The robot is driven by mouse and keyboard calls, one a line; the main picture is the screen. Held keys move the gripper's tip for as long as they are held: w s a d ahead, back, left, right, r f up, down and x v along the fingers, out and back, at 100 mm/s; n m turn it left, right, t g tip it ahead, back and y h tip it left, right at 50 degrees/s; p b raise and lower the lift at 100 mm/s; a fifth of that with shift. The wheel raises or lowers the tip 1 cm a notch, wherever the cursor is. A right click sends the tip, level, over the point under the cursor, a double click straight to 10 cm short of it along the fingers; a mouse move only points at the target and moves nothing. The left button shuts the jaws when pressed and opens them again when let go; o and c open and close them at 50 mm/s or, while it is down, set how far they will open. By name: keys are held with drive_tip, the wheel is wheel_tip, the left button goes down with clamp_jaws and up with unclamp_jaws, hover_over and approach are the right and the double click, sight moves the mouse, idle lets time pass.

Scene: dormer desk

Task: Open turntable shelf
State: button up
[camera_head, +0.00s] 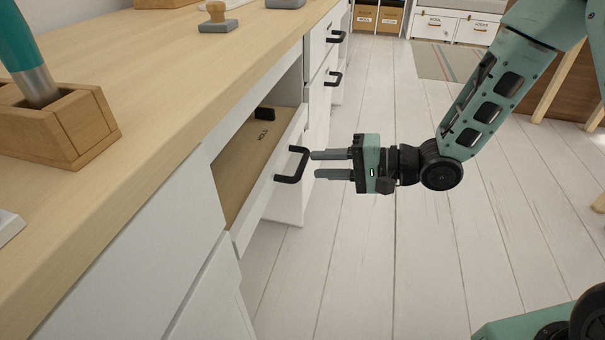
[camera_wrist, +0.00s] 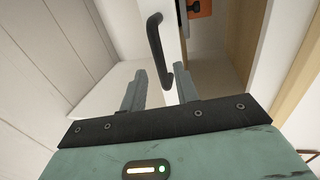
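The pulled-out shelf unit (camera_head: 257,165) under the desk has a white front with a black bar handle (camera_head: 291,165). Inside it lies a brown panel with dark lettering too small to read surely. The handle also shows in the wrist view (camera_wrist: 155,42), running from the top centre down toward my fingers. My gripper (camera_head: 315,164) is open, its two grey fingers pointing left at the handle. In the wrist view my gripper (camera_wrist: 162,78) has one finger on each side of the handle's lower end. The fingers are apart; whether either touches the handle I cannot tell.
The wooden desktop (camera_head: 180,80) runs along the left above the white cabinets. It bears a wooden holder (camera_head: 80,125) and a grey stamp-like object (camera_head: 217,22). Further drawers with black handles (camera_head: 333,79) stand behind.

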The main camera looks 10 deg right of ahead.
sight(302, 162)
drive_tip(key=shift+b+x, duration=0.9)
drive_tip(key=shift+x, duration=1.65)
